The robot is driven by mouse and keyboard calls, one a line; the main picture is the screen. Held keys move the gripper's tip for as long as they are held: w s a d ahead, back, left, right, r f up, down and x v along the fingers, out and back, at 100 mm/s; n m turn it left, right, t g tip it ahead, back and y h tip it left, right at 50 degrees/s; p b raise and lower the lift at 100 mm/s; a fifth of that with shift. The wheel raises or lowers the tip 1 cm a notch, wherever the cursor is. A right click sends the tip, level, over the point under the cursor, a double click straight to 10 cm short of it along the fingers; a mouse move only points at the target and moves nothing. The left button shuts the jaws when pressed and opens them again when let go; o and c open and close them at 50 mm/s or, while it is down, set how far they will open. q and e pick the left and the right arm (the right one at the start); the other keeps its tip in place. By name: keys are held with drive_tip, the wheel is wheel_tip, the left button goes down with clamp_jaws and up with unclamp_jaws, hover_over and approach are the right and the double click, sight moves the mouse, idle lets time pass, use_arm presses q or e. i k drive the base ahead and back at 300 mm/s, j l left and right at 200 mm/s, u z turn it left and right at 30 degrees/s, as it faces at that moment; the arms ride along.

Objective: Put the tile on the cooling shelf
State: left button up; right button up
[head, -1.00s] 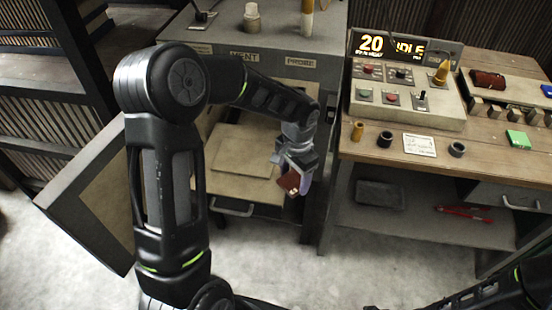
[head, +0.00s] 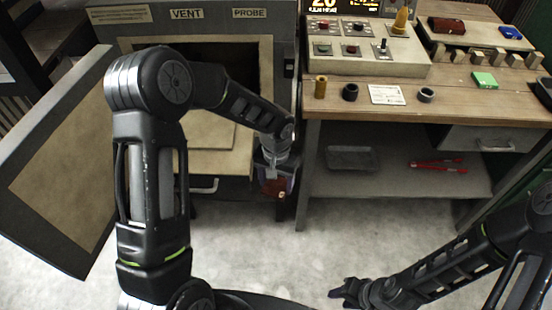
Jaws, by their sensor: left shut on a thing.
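A small reddish-brown tile (head: 278,188) is held in my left gripper (head: 272,178), just right of the open kiln's front and left of the workbench. The gripper is shut on the tile and partly hides it. My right gripper (head: 345,293) is low at the bottom of the view, empty of anything I can see; its jaws are too small and dark to read. Under the bench top is a grey lower shelf (head: 390,183) holding a tray and red tongs. I cannot tell for certain whether this is the cooling shelf.
The kiln (head: 112,35) has its door (head: 60,170) swung open to the left. The bench top (head: 460,95) carries a control box (head: 350,50), a notched rack (head: 500,58), a green block (head: 484,79) and small cylinders. A bench leg (head: 308,180) stands close to the tile.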

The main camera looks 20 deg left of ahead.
sight(484, 36)
drive_tip(key=i+l+z, duration=0.1)
drive_tip(key=l, duration=0.4)
drive_tip(key=i+l+z, duration=0.1)
drive_tip(key=l, duration=0.35)
drive_tip(key=i+l+z, duration=0.1)
drive_tip(key=i+l, duration=0.15)
drive_tip(key=l, duration=0.2)
drive_tip(key=i+l+z, duration=0.1)
drive_tip(key=l, duration=0.35)
drive_tip(key=i+l+z, duration=0.1)
drive_tip(key=i+l, duration=0.15)
drive_tip(key=l, duration=0.2)
drive_tip(key=i+l+z, duration=0.1)
drive_tip(key=l, duration=0.3)
drive_tip(key=i+l+z, duration=0.1)
drive_tip(key=i+l, duration=0.25)
